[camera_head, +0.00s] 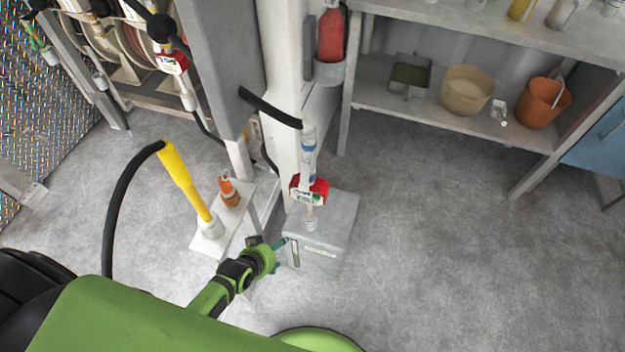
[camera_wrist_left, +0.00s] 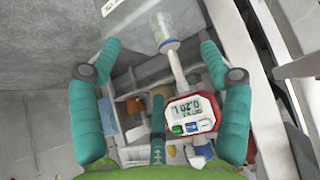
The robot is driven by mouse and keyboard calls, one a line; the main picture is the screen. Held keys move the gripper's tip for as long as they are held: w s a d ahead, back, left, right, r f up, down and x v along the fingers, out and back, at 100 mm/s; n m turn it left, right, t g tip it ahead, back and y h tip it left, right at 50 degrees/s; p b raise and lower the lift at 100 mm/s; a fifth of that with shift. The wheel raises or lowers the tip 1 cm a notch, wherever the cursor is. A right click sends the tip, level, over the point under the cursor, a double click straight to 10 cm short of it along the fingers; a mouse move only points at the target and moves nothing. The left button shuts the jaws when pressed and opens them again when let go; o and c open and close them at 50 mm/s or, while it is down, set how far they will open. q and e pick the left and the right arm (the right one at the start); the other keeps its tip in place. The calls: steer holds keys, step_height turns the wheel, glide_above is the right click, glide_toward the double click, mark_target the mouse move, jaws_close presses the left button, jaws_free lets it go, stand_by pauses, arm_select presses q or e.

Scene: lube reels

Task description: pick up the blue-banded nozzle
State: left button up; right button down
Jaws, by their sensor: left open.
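The blue-banded nozzle stands upright on a grey box (camera_head: 322,235) in the head view, with its blue band (camera_head: 309,145) above a red meter (camera_head: 318,187). My left gripper (camera_head: 284,243) is beside the box front, low and left of the nozzle. In the wrist view its teal fingers (camera_wrist_left: 160,52) are spread and empty, with the nozzle between them in the picture, closer to the right finger. My right gripper is not visible.
A yellow-handled tool (camera_head: 183,178) and an orange bottle (camera_head: 229,192) stand on a white plate left of the box. A post (camera_head: 285,90) rises behind. Floor to the right is clear.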

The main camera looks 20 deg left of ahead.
arm_select(q)
steer(key=w+d+r+t+h+p, duration=0.15)
steer(key=w+r, duration=0.25)
steer(key=r, duration=0.4)
steer(key=w+r+t+y+p, duration=0.1)
steer(key=w+r+t, duration=0.1)
steer(key=w+r, duration=0.5)
steer(key=m+t+h+p, duration=0.1)
steer(key=t+h+p, duration=0.1)
glide_toward(308, 146)
steer(key=x, duration=0.4)
steer(key=shift+w, duration=0.45)
steer(key=shift+f+x, duration=0.15)
steer(key=shift+x, duration=1.6)
steer(key=shift+f+x, duration=0.15)
steer(key=shift+x, duration=1.6)
steer(key=shift+s+d, duration=0.1)
steer(key=shift+s, duration=0.05)
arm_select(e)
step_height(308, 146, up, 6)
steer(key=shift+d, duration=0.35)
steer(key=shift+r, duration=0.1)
arm_select(q)
steer(key=shift+s, duration=0.1)
jaws_close()
steer(key=shift+r, duration=0.2)
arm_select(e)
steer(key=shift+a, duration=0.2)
